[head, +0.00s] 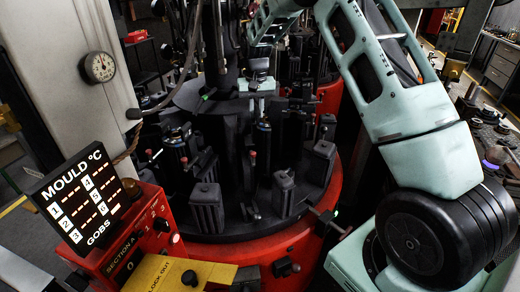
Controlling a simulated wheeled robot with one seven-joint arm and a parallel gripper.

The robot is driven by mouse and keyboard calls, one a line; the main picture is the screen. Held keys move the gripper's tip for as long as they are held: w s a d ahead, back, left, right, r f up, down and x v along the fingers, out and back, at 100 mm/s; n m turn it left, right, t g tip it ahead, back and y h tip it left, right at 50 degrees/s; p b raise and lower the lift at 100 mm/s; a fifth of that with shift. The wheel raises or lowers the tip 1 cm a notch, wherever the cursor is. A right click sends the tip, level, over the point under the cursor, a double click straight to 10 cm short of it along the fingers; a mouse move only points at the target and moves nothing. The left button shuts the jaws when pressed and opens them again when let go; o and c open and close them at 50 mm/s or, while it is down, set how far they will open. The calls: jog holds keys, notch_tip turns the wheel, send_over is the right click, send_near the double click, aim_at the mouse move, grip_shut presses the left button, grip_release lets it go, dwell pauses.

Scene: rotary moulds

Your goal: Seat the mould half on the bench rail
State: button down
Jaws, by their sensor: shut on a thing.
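My arm reaches up at the right and over the rotary mould machine (250,236). My gripper (260,86) is small and far off, above the middle of the machine's dark table. It is shut on a dark piece, taken to be the mould half; the fingers and most of the piece blend into the dark parts around them. Other dark mould blocks stand upright on the table, one at front left (207,210) and one at front right (283,192). I cannot make out the bench rail. A cluttered bench (505,140) shows at the right edge.
A mould temperature display (80,200) and a red section box (150,235) stand at front left, with a yellow lock-out cover (170,275) beside them. A pale column (75,100) with a dial gauge (98,67) rises at left. Posts and hoses crowd the machine's centre.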

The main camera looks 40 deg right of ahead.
jog(key=shift+w+r+p, duration=0.15)
jog(key=shift+r+p, duration=0.65)
jog(key=shift+r, duration=0.85)
jog(key=shift+r+p, duration=2.15)
jog(key=shift+r, duration=0.65)
